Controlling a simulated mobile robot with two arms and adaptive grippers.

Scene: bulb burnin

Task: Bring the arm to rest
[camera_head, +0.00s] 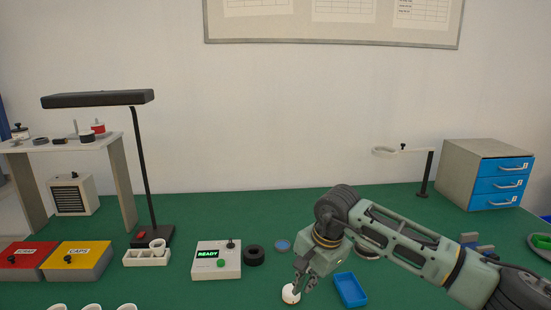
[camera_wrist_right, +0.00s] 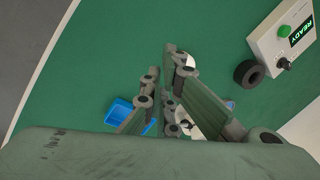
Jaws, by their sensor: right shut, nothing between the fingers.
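My right arm (camera_head: 405,240) reaches in from the right, and its gripper (camera_head: 299,286) points down over the front middle of the green table (camera_head: 220,293). The fingers are shut with nothing between them. A small round white thing (camera_head: 290,294) shows right by the fingertips; I cannot tell whether they touch it. In the right wrist view the shut fingers (camera_wrist_right: 165,100) hide part of the white thing (camera_wrist_right: 186,124). My left gripper is not in view.
A blue tray (camera_head: 350,290) lies close to the right of the gripper. Left of it are a black ring (camera_head: 254,255) and a white box with a READY display (camera_head: 216,260). A ring stand (camera_head: 425,172) and blue drawers (camera_head: 500,185) stand behind the arm.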

